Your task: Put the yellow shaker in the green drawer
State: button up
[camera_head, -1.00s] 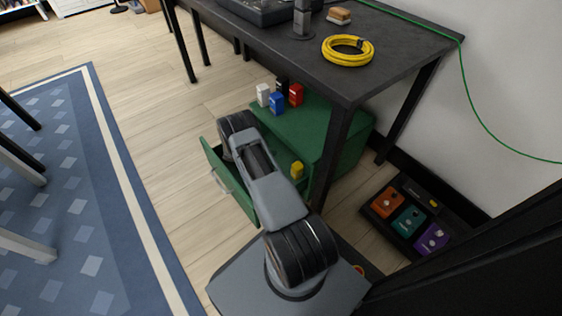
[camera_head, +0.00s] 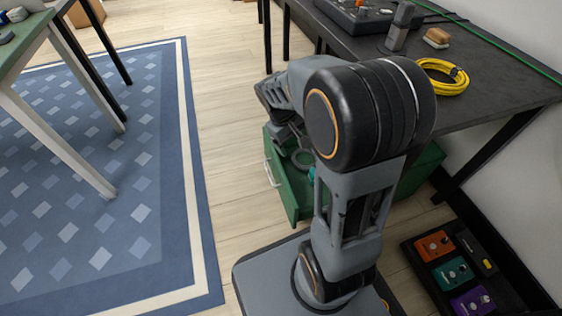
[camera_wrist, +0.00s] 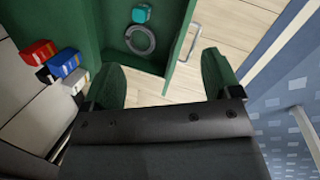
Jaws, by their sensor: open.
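The green drawer (camera_head: 282,187) is pulled open under the dark table. It also shows in the wrist view (camera_wrist: 178,50), holding a grey ring (camera_wrist: 140,40) and a small teal object (camera_wrist: 141,13). My gripper (camera_wrist: 160,70) is open with its green fingers spread, above and beside the drawer, with nothing seen between them. The yellow shaker is not visible in either current view. My arm hides part of the drawer and cabinet in the head view.
The dark table (camera_head: 490,115) overhangs the cabinet. A pedal board (camera_head: 412,252) lies on the floor at right. Wood floor (camera_head: 225,130) is clear at left.

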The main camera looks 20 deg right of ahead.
jog(key=s+a+r+m+t+y, duration=0.2)
jog(key=s+a+r+t+y, duration=0.1)
jog(key=s+a, duration=0.5)
jog(key=shift+s+r+m+t, duration=0.4)
jog(key=shift+s+r, duration=0.35)
jog(key=shift+r, duration=0.15)
